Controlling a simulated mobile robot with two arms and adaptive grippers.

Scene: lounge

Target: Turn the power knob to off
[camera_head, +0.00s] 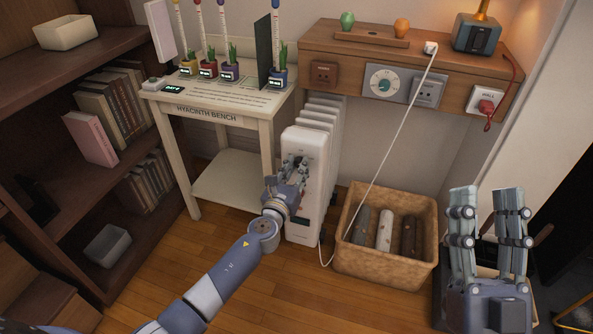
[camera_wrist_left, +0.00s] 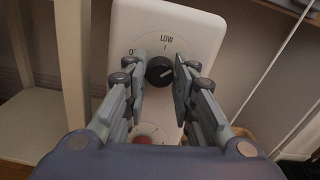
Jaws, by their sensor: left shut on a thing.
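The power knob (camera_wrist_left: 160,70) is a small black dial on the white front panel (camera_wrist_left: 205,28) of an upright heater. In the left wrist view, "LOW" is printed above it and a label starting with "O" is partly hidden at its left. A light mark on the knob slants toward upper right. My left gripper (camera_wrist_left: 160,73) is shut on the knob, one finger on each side. In the head view, my left gripper (camera_head: 297,170) is at the front of the heater (camera_head: 303,222) and hides the knob. My right gripper (camera_head: 487,200) is open and empty at the right.
A white cord (camera_head: 392,150) hangs from the wooden ledge. The hyacinth bench (camera_head: 215,112) is at the left. A round dial (camera_head: 384,82) is on the ledge front. A red button (camera_wrist_left: 143,140) shows below the knob.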

